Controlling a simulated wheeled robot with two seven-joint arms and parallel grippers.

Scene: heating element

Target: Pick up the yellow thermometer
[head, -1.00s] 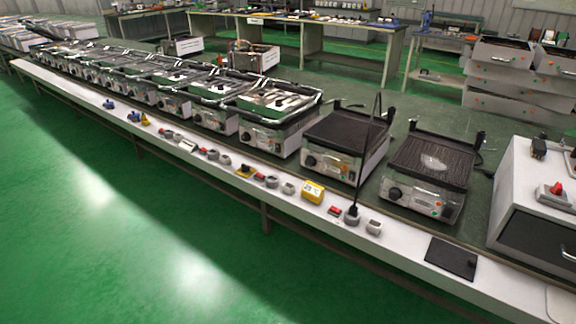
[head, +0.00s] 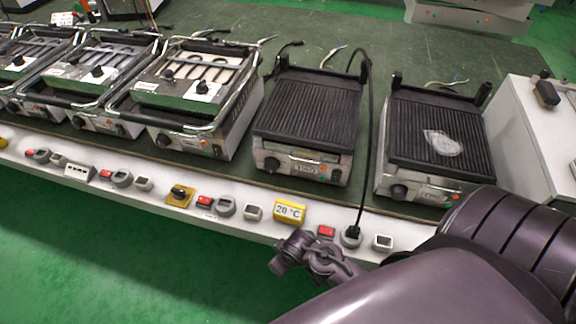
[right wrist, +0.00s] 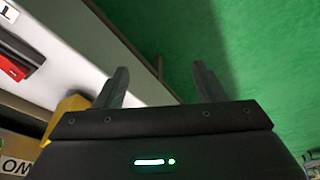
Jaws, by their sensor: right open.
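The yellow thermometer (head: 290,212), a small box with a white "20 °C" display, sits on the white front strip of the long bench. My right gripper (head: 292,254) is just in front of and below it in the head view, with a small gap in the picture. In the right wrist view, my right gripper (right wrist: 163,84) is open and empty, with green floor and the bench edge between and beyond its fingers. A yellow block (right wrist: 67,112), partly hidden by the gripper body, is left of the fingers. I cannot see my left gripper.
A red switch (head: 326,232), a socket with a black plug and cable (head: 352,236), and a grey socket (head: 253,212) flank the thermometer. Contact grills (head: 308,115) stand behind. Open green floor (head: 130,270) lies in front of the bench.

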